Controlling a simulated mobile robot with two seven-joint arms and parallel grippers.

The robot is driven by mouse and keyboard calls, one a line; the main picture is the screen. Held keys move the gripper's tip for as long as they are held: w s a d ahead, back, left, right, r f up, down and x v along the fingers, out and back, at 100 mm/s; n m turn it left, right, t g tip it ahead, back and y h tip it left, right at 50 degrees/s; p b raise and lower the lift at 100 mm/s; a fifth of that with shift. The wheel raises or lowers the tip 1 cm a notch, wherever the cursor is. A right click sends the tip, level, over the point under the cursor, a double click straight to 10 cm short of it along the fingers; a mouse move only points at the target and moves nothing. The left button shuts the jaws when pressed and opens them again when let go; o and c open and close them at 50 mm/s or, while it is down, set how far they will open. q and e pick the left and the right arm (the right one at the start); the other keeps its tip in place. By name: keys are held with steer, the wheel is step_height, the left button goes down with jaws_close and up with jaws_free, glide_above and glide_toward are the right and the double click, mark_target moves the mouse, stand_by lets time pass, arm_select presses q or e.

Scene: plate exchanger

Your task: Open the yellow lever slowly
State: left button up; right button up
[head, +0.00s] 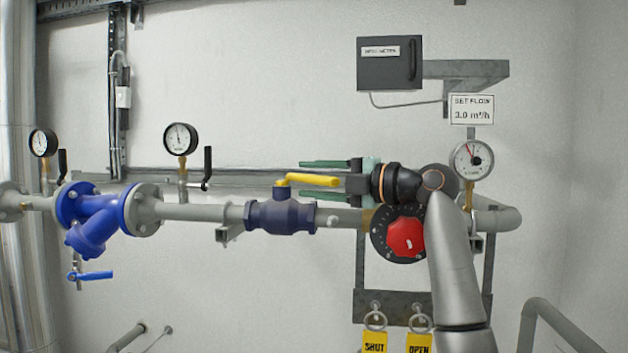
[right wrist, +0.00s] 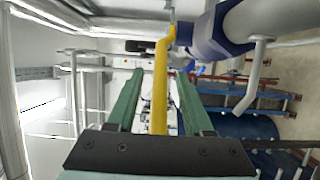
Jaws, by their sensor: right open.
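The yellow lever (head: 312,180) sits on top of a dark blue valve body (head: 279,216) in the grey pipe and points right, roughly along the pipe. My right gripper (head: 302,177) comes in from the right with its green fingers open. In the head view one finger is above the lever and the other below it. In the right wrist view the yellow lever (right wrist: 160,100) runs between the two spread fingers of my right gripper (right wrist: 159,72), with a gap on each side. My left gripper is not in view.
A red-faced round device (head: 406,237) sits behind my right arm. Gauges (head: 180,139) and (head: 472,159) stand on the pipe. A blue strainer (head: 95,213) is at left. SHUT (head: 375,343) and OPEN (head: 419,343) tags hang below. The wall above the lever is clear.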

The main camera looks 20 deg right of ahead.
steer(key=b+v, duration=0.3)
steer(key=v, duration=0.9)
steer(key=shift+s+d, duration=0.15)
steer(key=shift+s, duration=0.1)
